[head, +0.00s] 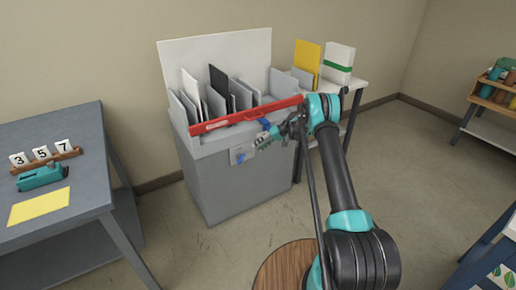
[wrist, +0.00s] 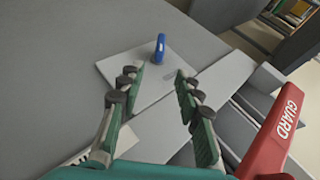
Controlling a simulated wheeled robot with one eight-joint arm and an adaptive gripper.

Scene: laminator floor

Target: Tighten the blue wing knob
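A blue knob-like part (wrist: 160,47) stands out from a pale plate (wrist: 118,68) in the wrist view. In the head view this blue part (head: 240,158) shows on the plate on the front of the grey cabinet. Another blue piece (head: 265,123) sits by the red guard bar, close to my gripper; I cannot tell its exact shape. My gripper (head: 264,139) is in front of the cabinet, to the right of the plate. In the wrist view my gripper (wrist: 160,80) is open and empty, its fingers either side of the view's middle, with the blue part beyond the tips and apart from them.
The red guard bar (head: 225,120) lies across the cabinet's (head: 230,190) front top edge, below several upright grey dividers. It is close on the right in the wrist view (wrist: 275,135). A grey table (head: 85,125) stands at left. Floor in front is mostly clear.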

